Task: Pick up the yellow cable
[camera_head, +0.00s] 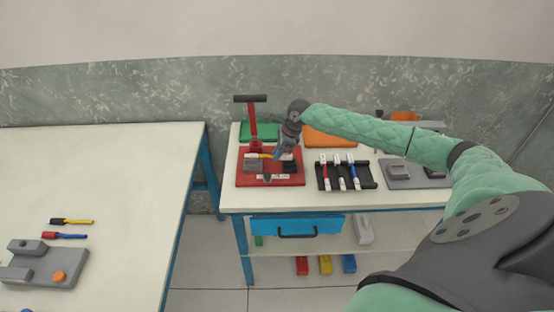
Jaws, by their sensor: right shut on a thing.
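A yellow cable (260,156) lies at the red press station (270,182) on the right-hand table, its yellow part showing just left of my gripper. My right gripper (284,156) points down over this station and is shut at the cable's right part; the fingers hide that end. Another yellow cable with a black end (72,221) lies on the left table, above a red and blue cable (64,236). My left gripper is out of view.
The press's upright red lever (252,120) stands left of my gripper. A black rack (366,182) with several cables sits to the right. A grey fixture (50,268) is on the left table. A gap separates the tables.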

